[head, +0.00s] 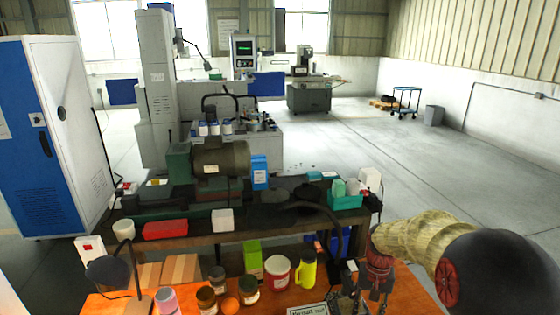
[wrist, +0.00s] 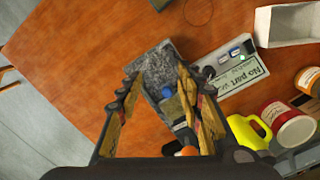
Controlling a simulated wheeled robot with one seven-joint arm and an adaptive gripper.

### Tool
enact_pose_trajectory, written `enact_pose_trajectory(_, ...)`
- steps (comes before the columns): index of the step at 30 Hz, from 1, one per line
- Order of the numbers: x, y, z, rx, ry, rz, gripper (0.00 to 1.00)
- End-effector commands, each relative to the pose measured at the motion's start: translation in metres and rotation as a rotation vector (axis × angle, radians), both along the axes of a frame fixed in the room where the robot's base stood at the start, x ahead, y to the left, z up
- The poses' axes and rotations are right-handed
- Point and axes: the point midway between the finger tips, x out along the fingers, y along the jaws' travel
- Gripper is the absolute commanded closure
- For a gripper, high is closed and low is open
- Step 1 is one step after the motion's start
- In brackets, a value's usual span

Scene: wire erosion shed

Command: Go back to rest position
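My gripper (wrist: 156,78) points down over the orange-brown table in the wrist view. Its two fingers stand apart, so it is open. A grey block (wrist: 150,66) shows between and beyond the fingertips, with a small blue-and-grey item (wrist: 172,103) nearer the palm. I see no finger clearly closed on either; how far below the fingers they lie is hard to tell.
A printed sign (wrist: 236,72) lies right of the fingers. A yellow mug-like container (wrist: 246,132), a red-and-white tub (wrist: 290,124) and a white box (wrist: 288,24) are further right. A machine bench (head: 200,240) stands behind the table (head: 400,300). Open floor (head: 450,160) lies beyond, right.

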Motion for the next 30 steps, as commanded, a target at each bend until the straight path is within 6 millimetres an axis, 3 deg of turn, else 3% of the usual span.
enact_pose_trajectory(12,-0.122,0.034,0.102,-0.017,-0.140,0.199,0.63)
enact_pose_trajectory(21,-0.207,0.054,0.149,-0.046,-0.301,0.289,0.63)
enact_pose_trajectory(25,-0.235,0.061,0.164,-0.060,-0.384,0.306,0.63)
enact_pose_trajectory(30,-0.252,0.066,0.188,-0.075,-0.490,0.322,0.63)
